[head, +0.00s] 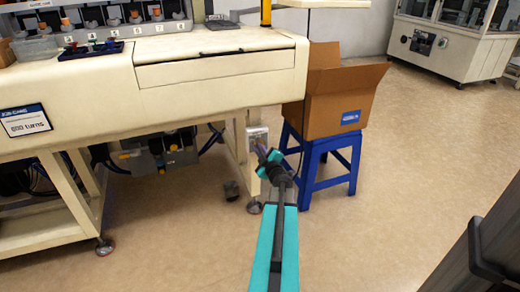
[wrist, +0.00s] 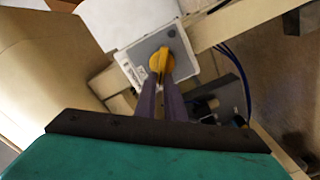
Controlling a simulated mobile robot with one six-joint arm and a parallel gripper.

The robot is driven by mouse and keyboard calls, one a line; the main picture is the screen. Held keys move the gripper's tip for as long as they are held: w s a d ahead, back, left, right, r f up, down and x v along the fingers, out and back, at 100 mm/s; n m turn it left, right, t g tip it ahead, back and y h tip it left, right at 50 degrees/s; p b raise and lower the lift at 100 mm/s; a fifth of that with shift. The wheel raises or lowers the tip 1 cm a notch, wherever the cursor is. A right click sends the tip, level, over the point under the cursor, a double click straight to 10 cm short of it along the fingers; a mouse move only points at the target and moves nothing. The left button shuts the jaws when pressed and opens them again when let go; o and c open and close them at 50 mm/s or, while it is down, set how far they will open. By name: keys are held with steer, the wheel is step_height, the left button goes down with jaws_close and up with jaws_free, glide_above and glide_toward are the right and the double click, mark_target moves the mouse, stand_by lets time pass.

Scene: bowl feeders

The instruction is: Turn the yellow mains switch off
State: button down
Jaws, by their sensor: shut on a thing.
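The yellow mains switch (wrist: 162,60) is a rotary knob on a grey-white switch box (wrist: 183,43), seen in the wrist view at the upper middle. The box also shows in the head view on the bench leg (head: 257,133), small, with its knob hidden behind my gripper. My gripper (wrist: 161,78) is shut on the yellow knob, with its two dark fingers on either side of the lower part. In the head view my gripper (head: 264,152) reaches to the box under the right end of the bench. Markings on the switch are too small to read.
A cream bench (head: 200,85) with a drawer stands above the switch. A blue stool (head: 323,165) with an open cardboard box (head: 335,105) is close on the right. Cables and equipment (head: 160,152) sit under the bench.

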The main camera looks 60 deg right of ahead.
steer(key=shift+a+f+n+b, duration=0.1)
steer(key=shift+f+n+b, duration=0.15)
steer(key=shift+n+b, duration=0.65)
steer(key=shift+d+f+n+b, duration=0.1)
steer(key=shift+f+n+b, duration=0.2)
steer(key=shift+n, duration=1.2)
steer(key=shift+a+f+n+b, duration=0.15)
steer(key=shift+n+b, duration=0.5)
steer(key=shift+n, duration=0.55)
steer(key=c, duration=1.8)
jaws_free()
steer(key=shift+c, duration=0.2)
steer(key=p+v, duration=0.9)
steer(key=v, duration=0.4)
steer(key=shift+s+a, duration=0.2)
steer(key=shift+s+a, duration=0.1)
